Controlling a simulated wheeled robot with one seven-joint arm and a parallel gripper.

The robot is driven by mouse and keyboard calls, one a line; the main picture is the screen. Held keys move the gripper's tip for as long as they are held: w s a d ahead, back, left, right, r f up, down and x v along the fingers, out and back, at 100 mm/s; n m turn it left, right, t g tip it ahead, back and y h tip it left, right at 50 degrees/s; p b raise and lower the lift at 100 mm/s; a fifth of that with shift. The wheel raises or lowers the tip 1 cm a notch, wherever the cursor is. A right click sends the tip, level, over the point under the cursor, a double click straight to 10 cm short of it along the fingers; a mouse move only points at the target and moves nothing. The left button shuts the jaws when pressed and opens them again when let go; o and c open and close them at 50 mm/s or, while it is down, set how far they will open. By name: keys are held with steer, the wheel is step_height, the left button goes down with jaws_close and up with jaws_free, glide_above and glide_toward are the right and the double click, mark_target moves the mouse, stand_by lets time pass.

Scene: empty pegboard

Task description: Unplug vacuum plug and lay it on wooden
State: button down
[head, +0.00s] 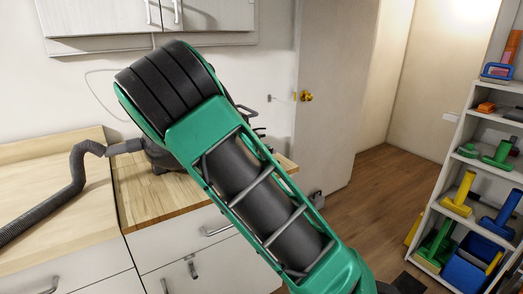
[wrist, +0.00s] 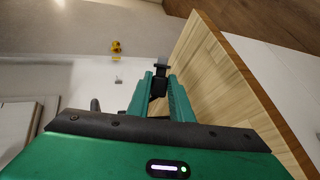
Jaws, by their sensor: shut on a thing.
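My gripper (wrist: 160,88) shows in the wrist view, its green fingers shut on a small black plug (wrist: 160,68) with a pale grey end pointing away from me. The plug is apart from any socket that I can see. The wooden countertop (wrist: 222,78) lies just right of the fingers in the wrist view; whether the plug touches it I cannot tell. In the head view the wooden countertop (head: 150,198) is partly hidden behind my arm, which also hides my gripper. A dark vacuum (head: 163,157) stands on it, with a grey ribbed hose (head: 62,197) running left.
A wall cabinet (head: 100,18) hangs above the counter. A thin pale cord (head: 90,88) loops on the wall. A door (head: 335,90) with a brass knob (head: 306,96) stands behind. A shelf (head: 455,150) with colourful tools is at the right. The floor (head: 385,180) between looks clear.

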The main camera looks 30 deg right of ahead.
steer(key=shift+f, duration=1.95)
steer(key=c, duration=1.5)
jaws_free()
steer(key=shift+s, duration=0.1)
steer(key=shift+a+f, duration=0.15)
steer(key=shift+f, duration=0.05)
